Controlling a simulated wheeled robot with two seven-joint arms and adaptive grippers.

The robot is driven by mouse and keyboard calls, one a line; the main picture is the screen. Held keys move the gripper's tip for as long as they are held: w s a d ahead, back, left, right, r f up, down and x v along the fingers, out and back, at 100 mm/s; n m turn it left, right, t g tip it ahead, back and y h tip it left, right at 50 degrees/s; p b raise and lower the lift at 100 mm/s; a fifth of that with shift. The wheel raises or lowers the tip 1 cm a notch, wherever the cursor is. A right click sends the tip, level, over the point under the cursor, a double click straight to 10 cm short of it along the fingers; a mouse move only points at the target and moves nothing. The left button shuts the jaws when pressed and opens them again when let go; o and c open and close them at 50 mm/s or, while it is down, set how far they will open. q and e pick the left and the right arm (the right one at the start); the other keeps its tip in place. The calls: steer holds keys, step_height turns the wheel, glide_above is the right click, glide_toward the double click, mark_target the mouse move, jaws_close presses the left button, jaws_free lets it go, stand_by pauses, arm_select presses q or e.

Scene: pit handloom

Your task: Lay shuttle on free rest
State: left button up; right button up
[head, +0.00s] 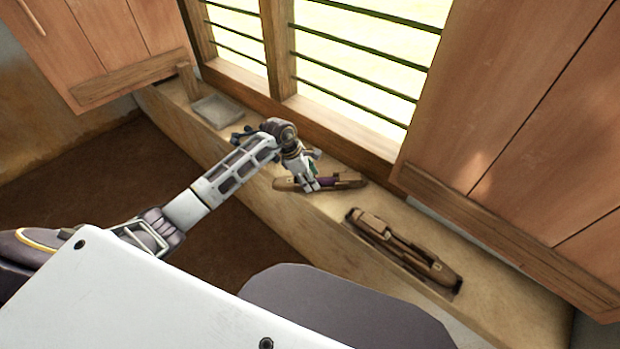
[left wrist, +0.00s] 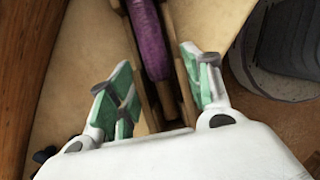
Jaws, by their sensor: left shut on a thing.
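A wooden shuttle (head: 345,181) with pointed ends and a purple bobbin is at the sill ledge below the window. My left gripper (head: 310,184) is over its middle, shut on it. In the left wrist view the fingers (left wrist: 161,88) stand on either side of the shuttle's wooden body, and the purple bobbin (left wrist: 149,40) runs away between them. I cannot tell whether the shuttle touches the ledge. A second long brown wooden piece (head: 400,245) lies in a dark recess nearer on the ledge; I cannot tell whether it is a rest alone or holds another shuttle. My right gripper is not seen.
The pale ledge (head: 505,312) runs diagonally under the barred window. A grey shallow tray (head: 215,111) sits at its far end. Wooden shutters (head: 530,130) stand at the right, and a wooden post (head: 279,50) divides the window. Bare ledge lies between the two wooden pieces.

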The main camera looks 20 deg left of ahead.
arm_select(q)
steer(key=o, duration=1.2)
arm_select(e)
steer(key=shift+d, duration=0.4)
arm_select(q)
steer(key=shift+r, duration=0.1)
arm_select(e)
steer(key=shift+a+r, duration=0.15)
arm_select(q)
steer(key=shift+s+a+r, duration=0.1)
steer(key=shift+a+r, duration=0.2)
steer(key=shift+r, duration=0.2)
steer(key=v, duration=1)
steer(key=shift+r, duration=0.4)
steer(key=shift+o, duration=0.4)
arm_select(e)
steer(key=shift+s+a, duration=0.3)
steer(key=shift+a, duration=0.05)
